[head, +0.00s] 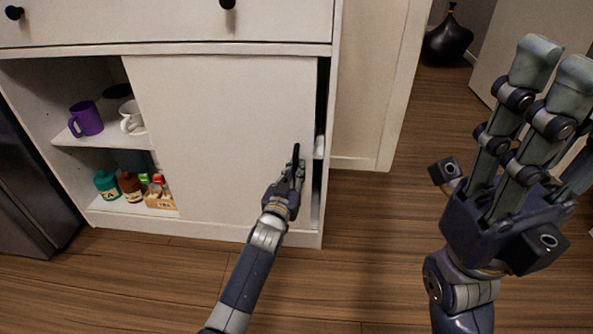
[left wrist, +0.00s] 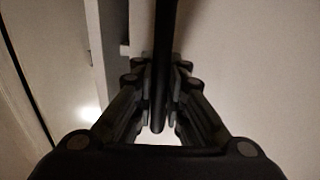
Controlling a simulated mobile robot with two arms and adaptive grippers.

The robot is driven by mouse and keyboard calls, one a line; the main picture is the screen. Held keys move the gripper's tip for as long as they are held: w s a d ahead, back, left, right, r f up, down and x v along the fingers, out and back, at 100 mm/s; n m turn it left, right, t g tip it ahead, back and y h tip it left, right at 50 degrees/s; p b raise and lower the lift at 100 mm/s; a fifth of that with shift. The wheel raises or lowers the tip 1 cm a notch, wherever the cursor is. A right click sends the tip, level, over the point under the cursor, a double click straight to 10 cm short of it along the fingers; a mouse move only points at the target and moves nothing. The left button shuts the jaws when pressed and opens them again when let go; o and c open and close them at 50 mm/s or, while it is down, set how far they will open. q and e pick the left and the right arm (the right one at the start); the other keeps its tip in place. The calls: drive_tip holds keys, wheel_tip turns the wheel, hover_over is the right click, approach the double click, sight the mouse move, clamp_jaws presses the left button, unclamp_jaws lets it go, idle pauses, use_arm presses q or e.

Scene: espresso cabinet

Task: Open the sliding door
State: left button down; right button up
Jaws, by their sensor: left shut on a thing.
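The white sliding door (head: 225,130) covers most of the cabinet's right part in the head view. The left compartment is uncovered, and a narrow dark gap shows at the door's right edge. A black vertical handle (head: 297,162) sits near that right edge. My left gripper (head: 293,176) is shut on the handle. In the left wrist view the dark handle bar (left wrist: 165,60) runs down between the fingers of my left gripper (left wrist: 158,105). My right gripper (head: 505,120) is raised at the right, away from the cabinet, with its fingers spread apart and nothing between them.
The left shelves hold a purple mug (head: 86,118), a white mug (head: 131,118), a teal jar (head: 106,184), a brown jar (head: 130,186) and a small box (head: 159,199). A drawer (head: 165,22) is above. A black vase (head: 447,42) stands behind right. The wooden floor is clear in front.

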use_arm(q)
drive_tip(key=shift+f, duration=0.15)
drive_tip(key=c, duration=1.6)
unclamp_jaws()
drive_tip(key=shift+c, duration=0.2)
drive_tip(key=s+a, duration=0.2)
drive_tip(key=s, duration=0.9)
drive_tip(key=shift+s+a, duration=0.15)
drive_tip(key=shift+s, duration=0.25)
